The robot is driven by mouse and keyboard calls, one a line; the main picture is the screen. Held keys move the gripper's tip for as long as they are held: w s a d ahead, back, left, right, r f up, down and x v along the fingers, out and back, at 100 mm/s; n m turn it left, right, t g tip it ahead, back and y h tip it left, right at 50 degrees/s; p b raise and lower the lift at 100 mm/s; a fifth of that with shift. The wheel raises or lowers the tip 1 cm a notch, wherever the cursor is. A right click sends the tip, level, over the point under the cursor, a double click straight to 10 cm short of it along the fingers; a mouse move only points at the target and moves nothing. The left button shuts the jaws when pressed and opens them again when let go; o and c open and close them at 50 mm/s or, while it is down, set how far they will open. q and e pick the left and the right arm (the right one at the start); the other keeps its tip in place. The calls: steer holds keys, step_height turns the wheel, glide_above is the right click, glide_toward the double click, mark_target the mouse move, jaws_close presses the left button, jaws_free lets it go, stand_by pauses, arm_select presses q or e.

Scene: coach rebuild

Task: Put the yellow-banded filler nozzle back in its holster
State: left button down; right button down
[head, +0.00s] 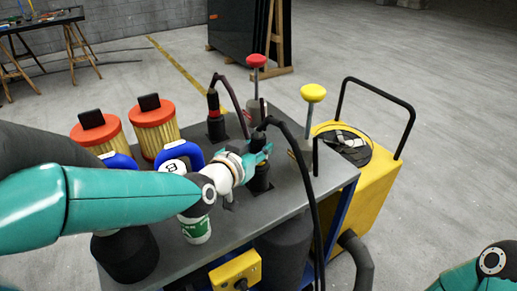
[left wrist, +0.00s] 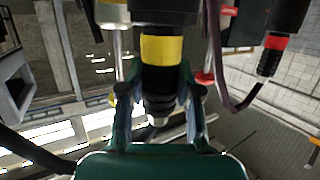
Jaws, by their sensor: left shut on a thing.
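The yellow-banded filler nozzle (left wrist: 161,50) is between the fingers of my left gripper (left wrist: 160,95) in the left wrist view. My left gripper (head: 258,158) is shut on the nozzle in the head view, over the cart's right half. The nozzle's black hose (head: 293,133) arches up and falls over the cart's front edge. A black cylinder (head: 260,183) stands directly below the gripper, and I cannot tell if it is the holster or how far the nozzle sits in it. The yellow band is hidden in the head view. My right gripper is out of view; part of its arm shows lower right.
A red-banded nozzle (head: 214,112) stands behind the gripper. Levers with a red knob (head: 256,60) and a yellow knob (head: 313,93) rise close by. Two orange-capped filters (head: 152,114) and a green-white bottle (head: 196,228) share the cart top (head: 225,248). A yellow wheeled unit (head: 375,185) stands right.

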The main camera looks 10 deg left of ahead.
arm_select(q)
steer(key=shift+f, duration=0.2)
steer(key=c, duration=1.2)
jaws_free()
steer(key=o, duration=0.9)
steer(key=shift+v, duration=1.4)
steer(key=p+v, duration=0.1)
steer(key=v, duration=0.4)
steer(key=shift+s, duration=0.1)
